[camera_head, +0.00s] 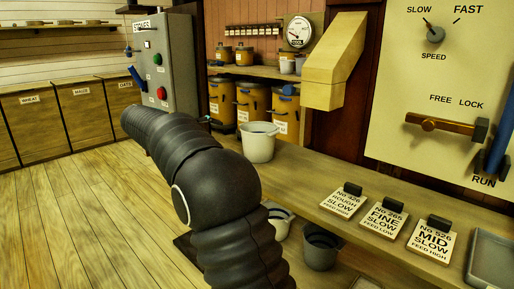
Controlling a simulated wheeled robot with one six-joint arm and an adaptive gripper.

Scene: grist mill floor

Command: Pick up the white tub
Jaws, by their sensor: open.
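A second pale tub (281,222) sits lower down, below the bench top, partly covered by my arm. My dark jointed arm rises from the bottom and bends away to the left. My gripper does not show in this view.
Three labelled cards (384,221) with dark clips and a grey tray (492,258) lie on the bench. A dark grey tub (321,247) stands below. A wooden chute (335,62) hangs behind. A grey control box (163,62) is at left; the left floor is clear.

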